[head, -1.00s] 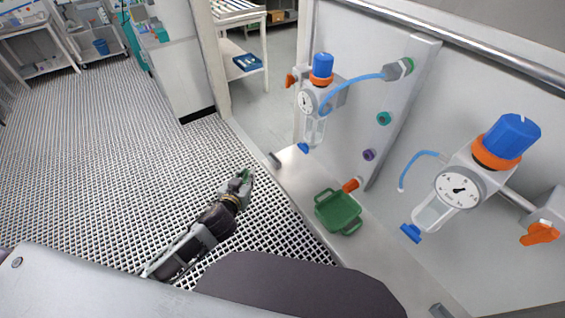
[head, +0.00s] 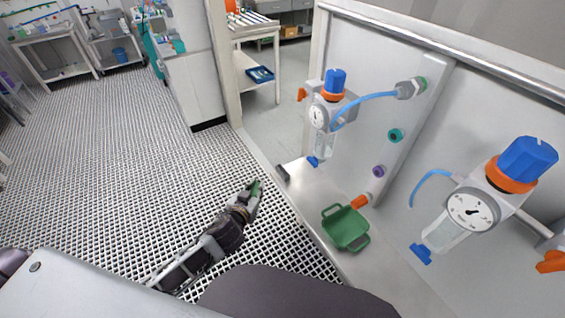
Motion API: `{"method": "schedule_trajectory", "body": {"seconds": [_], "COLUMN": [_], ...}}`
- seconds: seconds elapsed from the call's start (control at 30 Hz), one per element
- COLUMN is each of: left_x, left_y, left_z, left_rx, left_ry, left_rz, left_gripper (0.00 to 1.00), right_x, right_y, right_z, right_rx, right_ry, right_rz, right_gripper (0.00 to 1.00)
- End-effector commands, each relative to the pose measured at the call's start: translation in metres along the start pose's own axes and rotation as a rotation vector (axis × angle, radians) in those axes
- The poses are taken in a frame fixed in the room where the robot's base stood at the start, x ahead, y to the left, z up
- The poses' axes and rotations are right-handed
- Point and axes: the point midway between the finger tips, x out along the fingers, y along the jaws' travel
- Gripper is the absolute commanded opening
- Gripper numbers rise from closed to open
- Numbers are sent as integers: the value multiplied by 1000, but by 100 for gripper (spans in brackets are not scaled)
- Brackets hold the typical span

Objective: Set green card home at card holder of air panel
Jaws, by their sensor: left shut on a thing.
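My left gripper (head: 252,196) reaches in from the lower left, low over the grated floor. It is shut on the green card (head: 256,187), and only a small green part shows at its fingertips. The air panel (head: 381,128) is the pale upright wall on the right, with regulators, hoses and ports on it. The gripper is to the left of the panel and apart from it. I cannot make out a card holder on the panel. My right gripper is not in view.
Two blue-capped regulators (head: 333,100) (head: 493,185) stick out from the panel. The grated floor (head: 110,150) on the left is open.

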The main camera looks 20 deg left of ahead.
Motion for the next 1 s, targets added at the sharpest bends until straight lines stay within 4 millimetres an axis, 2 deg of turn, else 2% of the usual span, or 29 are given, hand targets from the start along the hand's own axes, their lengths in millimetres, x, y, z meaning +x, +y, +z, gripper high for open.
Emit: {"method": "schedule_trajectory", "body": {"seconds": [0.3,0.4,1.0], "left_x": [6,6,6], "left_y": [0,0,1], "left_z": [44,51,52], "left_rx": [-2,-1,1], "left_ry": [-2,-2,-1], "left_rz": [-1,1,2], "left_gripper": [0,0,0], "right_x": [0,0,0], "right_y": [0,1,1], "right_z": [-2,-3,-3], "right_rx": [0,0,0], "right_ry": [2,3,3], "right_rz": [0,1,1], "right_gripper": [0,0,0]}}
